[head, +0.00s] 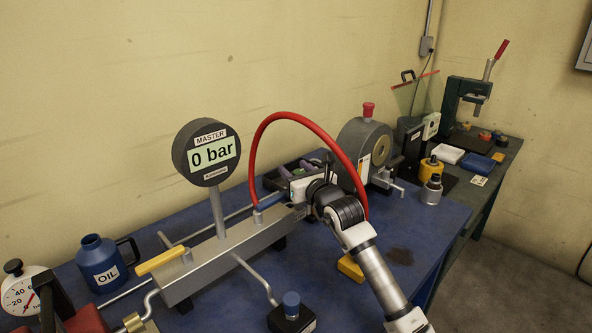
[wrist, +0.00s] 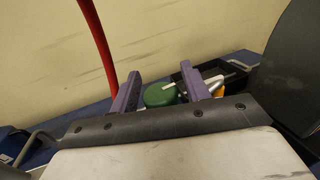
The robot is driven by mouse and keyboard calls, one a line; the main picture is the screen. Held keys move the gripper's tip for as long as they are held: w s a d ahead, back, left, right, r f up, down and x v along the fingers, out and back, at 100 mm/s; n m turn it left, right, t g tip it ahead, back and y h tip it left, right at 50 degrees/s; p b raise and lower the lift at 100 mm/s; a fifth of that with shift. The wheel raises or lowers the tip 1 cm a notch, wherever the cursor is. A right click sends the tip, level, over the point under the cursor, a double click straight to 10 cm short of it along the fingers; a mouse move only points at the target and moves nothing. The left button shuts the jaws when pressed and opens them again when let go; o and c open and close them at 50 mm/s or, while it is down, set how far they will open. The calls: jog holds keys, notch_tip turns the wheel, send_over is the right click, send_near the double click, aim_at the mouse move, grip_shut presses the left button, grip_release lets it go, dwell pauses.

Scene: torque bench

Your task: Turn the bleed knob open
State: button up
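No label that I can read names the bleed knob, so I cannot tell which knob it is. A dark blue knob (head: 291,299) stands on a black block at the front, beside a bent pipe. A red knob (head: 368,108) tops the round grey device. My gripper (head: 295,170) is over the bench behind the grey manifold (head: 222,254), away from both knobs. In the wrist view its purple fingers (wrist: 160,75) are apart with nothing clearly held. A green round thing (wrist: 160,95) shows between and beyond them, partly hidden by the gripper body. The master gauge (head: 208,153) reads 0 bar.
A red hose (head: 290,114) arches over my gripper and wrist. A dark tray (wrist: 235,67) of small items lies beyond the fingers. A blue oil can (head: 100,263) stands at left.

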jog(key=c, duration=0.8)
jog(key=shift+o, duration=0.2)
jog(key=y+b, duration=0.1)
jog(key=b, duration=0.1)
jog(key=n+g+y+b, duration=0.1)
jog(key=b, duration=0.1)
jog(key=shift+f+b, duration=0.3)
jog(key=shift+b, duration=0.1)
jog(key=shift+s+r+n+b, duration=0.1)
jog(key=shift+r+n+b, duration=0.15)
jog(key=shift+n+b, duration=0.05)
jog(key=o, duration=0.9)
jog(key=shift+o, duration=0.2)
